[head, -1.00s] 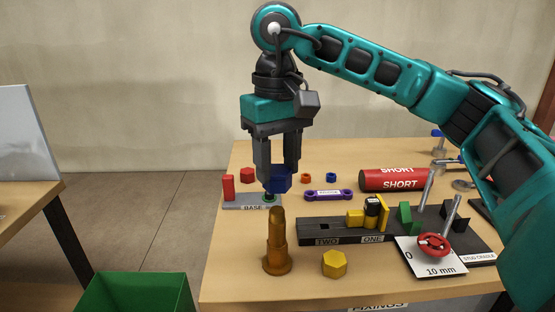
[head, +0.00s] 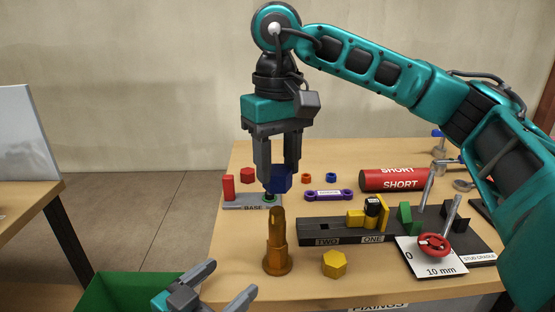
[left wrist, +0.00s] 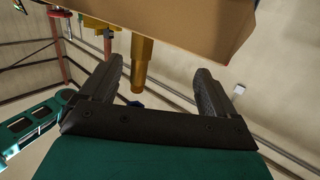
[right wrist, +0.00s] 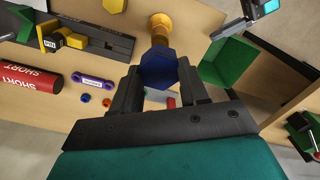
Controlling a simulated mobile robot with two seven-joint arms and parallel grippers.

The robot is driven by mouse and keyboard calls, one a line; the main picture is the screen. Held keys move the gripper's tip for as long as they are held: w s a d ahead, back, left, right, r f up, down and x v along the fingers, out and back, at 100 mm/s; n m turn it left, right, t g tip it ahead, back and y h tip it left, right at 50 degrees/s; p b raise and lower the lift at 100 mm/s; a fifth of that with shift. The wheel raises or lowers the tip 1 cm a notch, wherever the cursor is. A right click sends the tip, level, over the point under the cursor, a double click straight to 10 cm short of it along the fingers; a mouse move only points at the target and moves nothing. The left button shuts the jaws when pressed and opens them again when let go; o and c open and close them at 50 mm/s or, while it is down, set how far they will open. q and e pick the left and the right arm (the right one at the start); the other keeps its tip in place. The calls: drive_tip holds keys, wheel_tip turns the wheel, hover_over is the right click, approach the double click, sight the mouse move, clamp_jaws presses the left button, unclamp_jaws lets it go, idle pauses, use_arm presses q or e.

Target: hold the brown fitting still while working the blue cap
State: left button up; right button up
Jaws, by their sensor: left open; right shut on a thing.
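The brown fitting (head: 277,245) stands upright near the table's front edge, with a wide foot and a narrow top. It also shows in the left wrist view (left wrist: 142,60) and partly in the right wrist view (right wrist: 160,30). My right gripper (head: 279,178) is shut on the blue cap (head: 279,182), which appears just above the fitting's tip with a small gap. The cap sits between the fingers in the right wrist view (right wrist: 158,70). My left gripper (head: 233,279) is open and empty, low and left of the fitting, by the table's front-left corner.
A yellow hex piece (head: 334,264) lies right of the fitting. A black rail (head: 330,229) and a grey base plate (head: 240,206) with a red post (head: 228,187) are behind. A green bin (head: 110,290) stands at lower left, off the table.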

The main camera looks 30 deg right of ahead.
sight(271, 262)
use_arm(q)
drive_tip(key=shift+s+d+m+g, duration=0.4)
drive_tip(key=shift+s+d+g, duration=0.1)
drive_tip(key=shift+s+d, duration=0.3)
drive_tip(key=shift+d, duration=0.2)
drive_tip(key=shift+x, duration=4.7)
drive_tip(key=shift+r, duration=0.1)
drive_tip(key=shift+c, duration=0.2)
drive_tip(key=c, duration=1.5)
drive_tip(key=shift+c, duration=0.2)
drive_tip(key=shift+s+f, duration=0.1)
drive_tip(key=shift+f, duration=0.25)
use_arm(e)
drive_tip(key=shift+f, duration=0.15)
use_arm(q)
drive_tip(key=o, duration=0.6)
drive_tip(key=shift+c, duration=0.2)
drive_tip(key=shift+r, duration=0.15)
drive_tip(key=c, duration=0.6)
